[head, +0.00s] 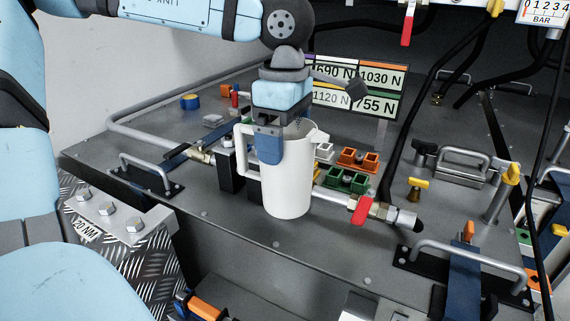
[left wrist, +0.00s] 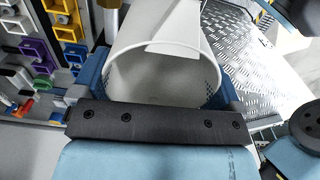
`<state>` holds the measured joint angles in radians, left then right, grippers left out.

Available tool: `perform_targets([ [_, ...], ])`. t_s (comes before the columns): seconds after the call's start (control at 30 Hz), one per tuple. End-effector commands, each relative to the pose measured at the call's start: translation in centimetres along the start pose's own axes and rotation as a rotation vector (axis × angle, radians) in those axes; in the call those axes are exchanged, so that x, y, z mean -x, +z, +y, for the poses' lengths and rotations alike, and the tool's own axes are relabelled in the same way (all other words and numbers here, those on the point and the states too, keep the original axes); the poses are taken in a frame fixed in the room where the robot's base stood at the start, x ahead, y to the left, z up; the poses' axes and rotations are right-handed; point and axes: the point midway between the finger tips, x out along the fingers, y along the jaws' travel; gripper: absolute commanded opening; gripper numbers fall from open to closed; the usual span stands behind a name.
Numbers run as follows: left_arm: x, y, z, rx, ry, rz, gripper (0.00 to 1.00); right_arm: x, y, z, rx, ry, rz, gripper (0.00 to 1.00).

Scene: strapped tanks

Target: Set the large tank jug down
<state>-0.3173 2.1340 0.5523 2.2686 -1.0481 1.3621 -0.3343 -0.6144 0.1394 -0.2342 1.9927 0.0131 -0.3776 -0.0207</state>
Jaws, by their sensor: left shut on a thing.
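The large tank jug (head: 288,190) is a tall white jug with a handle on its left side. It stands upright at the front edge of the grey deck in the head view; whether its base touches the deck I cannot tell. My left gripper (head: 270,143) comes down on it from above and is shut on its upper part. In the left wrist view the jug (left wrist: 160,75) lies between the two blue fingers (left wrist: 160,92), and I look into its open mouth. My right gripper is not in view.
A red-handled valve (head: 362,210) on a pipe is just right of the jug. Green and orange blocks (head: 347,180) stand behind it. A dark block (head: 230,170) is close on the left. Labelled signs (head: 358,88) rise behind. Bare deck (head: 225,225) lies front left.

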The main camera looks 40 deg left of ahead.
Motion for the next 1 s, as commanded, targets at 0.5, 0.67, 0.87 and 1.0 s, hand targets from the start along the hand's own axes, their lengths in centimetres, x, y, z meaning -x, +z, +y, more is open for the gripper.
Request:
perform_targets([
  [0.5, 2.1, 0.0, 0.0, -0.001, 0.0, 0.0, 0.46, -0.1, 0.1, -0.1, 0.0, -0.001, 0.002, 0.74],
  [0.67, 1.7, 0.0, 0.0, -0.001, -0.001, 0.001, 0.46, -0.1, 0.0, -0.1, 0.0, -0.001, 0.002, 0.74],
  [0.87, -0.2, 0.0, 0.0, 0.001, -0.004, 0.003, 0.46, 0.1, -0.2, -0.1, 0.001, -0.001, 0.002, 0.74],
  [1.0, -2.4, 0.0, -0.1, -0.001, -0.005, 0.001, 0.46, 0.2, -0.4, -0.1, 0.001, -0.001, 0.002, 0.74],
])
